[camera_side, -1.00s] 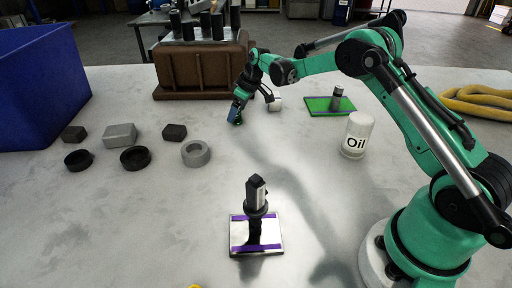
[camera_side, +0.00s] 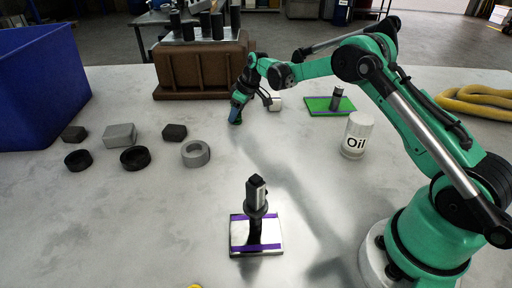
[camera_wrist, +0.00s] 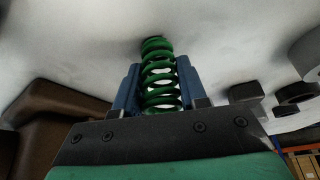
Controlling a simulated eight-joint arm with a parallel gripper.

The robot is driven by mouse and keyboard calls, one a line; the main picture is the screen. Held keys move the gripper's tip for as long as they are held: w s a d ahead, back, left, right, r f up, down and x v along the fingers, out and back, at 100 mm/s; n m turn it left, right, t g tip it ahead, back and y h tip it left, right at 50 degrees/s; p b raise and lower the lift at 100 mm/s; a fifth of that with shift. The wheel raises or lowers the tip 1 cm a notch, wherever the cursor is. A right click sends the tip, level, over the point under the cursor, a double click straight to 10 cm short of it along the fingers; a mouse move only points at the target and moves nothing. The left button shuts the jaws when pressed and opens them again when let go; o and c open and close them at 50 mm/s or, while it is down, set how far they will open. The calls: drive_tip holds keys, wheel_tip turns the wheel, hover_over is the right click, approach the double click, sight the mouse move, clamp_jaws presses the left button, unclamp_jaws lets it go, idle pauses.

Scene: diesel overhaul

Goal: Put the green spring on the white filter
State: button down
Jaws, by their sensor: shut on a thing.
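My gripper (camera_side: 237,112) is at the back middle of the table in the side view, pointing down beside the brown block. In the wrist view its blue jaws (camera_wrist: 157,92) are shut on the green spring (camera_wrist: 158,68), whose coils stick out beyond the jaws. The spring's far end is close to the pale tabletop; I cannot tell whether it touches. The white filter (camera_side: 357,135), a white cylinder marked "Oil", stands upright on the table to the right of my gripper and nearer the camera.
A brown engine block (camera_side: 203,68) stands behind my gripper. A small white cylinder (camera_side: 275,104) is just right of it. A green plate (camera_side: 330,106) bears a dark post. A purple-striped plate (camera_side: 256,236) with a post stands in front. Rings and blocks lie left, by a blue bin (camera_side: 40,88).

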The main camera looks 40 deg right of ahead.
wheel_tip(320, 180, up, 9)
drive_tip(key=shift+d+r, duration=0.1)
drive_tip(key=shift+d, duration=0.05)
drive_tip(key=s+d+r+m, duration=0.1)
drive_tip(key=s+d+r, duration=0.6)
drive_tip(key=r, duration=0.2)
wheel_tip(320, 180, up, 12)
drive_tip(key=m+h, duration=0.2)
drive_tip(key=m, duration=0.2)
hover_over(356, 115)
drive_tip(key=s, duration=0.1)
drive_tip(key=shift+t, duration=0.3)
drive_tip(key=f, duration=1.9)
drive_tip(key=shift+s+d+f, duration=0.1)
drive_tip(key=shift+s+f, duration=0.15)
drive_tip(key=shift+f, duration=0.1)
drive_tip(key=shift+f, duration=0.1)
drive_tip(key=shift+c, duration=2.4)
unclamp_jaws()
